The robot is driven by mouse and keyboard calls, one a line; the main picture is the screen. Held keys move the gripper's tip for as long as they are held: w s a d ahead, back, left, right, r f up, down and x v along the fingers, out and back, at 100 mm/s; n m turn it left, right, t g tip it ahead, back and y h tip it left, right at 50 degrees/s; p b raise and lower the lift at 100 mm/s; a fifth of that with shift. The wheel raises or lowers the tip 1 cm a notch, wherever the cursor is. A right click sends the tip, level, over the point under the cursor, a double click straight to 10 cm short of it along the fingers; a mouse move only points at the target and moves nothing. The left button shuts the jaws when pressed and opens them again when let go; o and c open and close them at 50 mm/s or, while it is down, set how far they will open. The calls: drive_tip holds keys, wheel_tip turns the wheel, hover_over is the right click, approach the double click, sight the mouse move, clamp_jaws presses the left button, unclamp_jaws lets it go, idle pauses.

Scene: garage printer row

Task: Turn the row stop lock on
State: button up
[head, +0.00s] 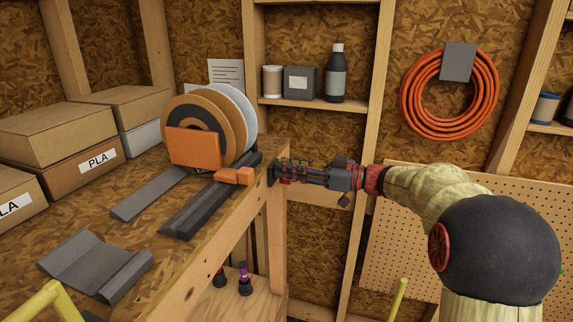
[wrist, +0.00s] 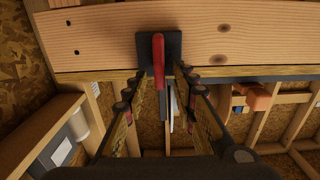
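A red lever handle (wrist: 158,62) on a dark square plate (wrist: 174,45) is fixed to the face of a wooden beam in the wrist view; I take it to be the row stop lock. The handle points down the picture, toward my camera. My gripper (wrist: 162,72) is open, with one finger on each side of the handle and a visible gap to both. In the head view my gripper (head: 284,172) is at the bench's front right corner, close to the plate (head: 272,174). Its fingers hide most of the lever there.
Spools (head: 211,125) with an orange block stand on the wooden bench (head: 215,225), beside dark grey rails (head: 205,205). Cardboard boxes (head: 60,165) are at the left. A shelf (head: 315,104) with a bottle and a coiled orange hose (head: 408,95) are behind. Space right of the bench corner is open.

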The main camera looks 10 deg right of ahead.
drive_tip(key=shift+w+a, duration=0.15)
drive_tip(key=shift+a, duration=0.1)
drive_tip(key=shift+c, duration=0.6)
clamp_jaws()
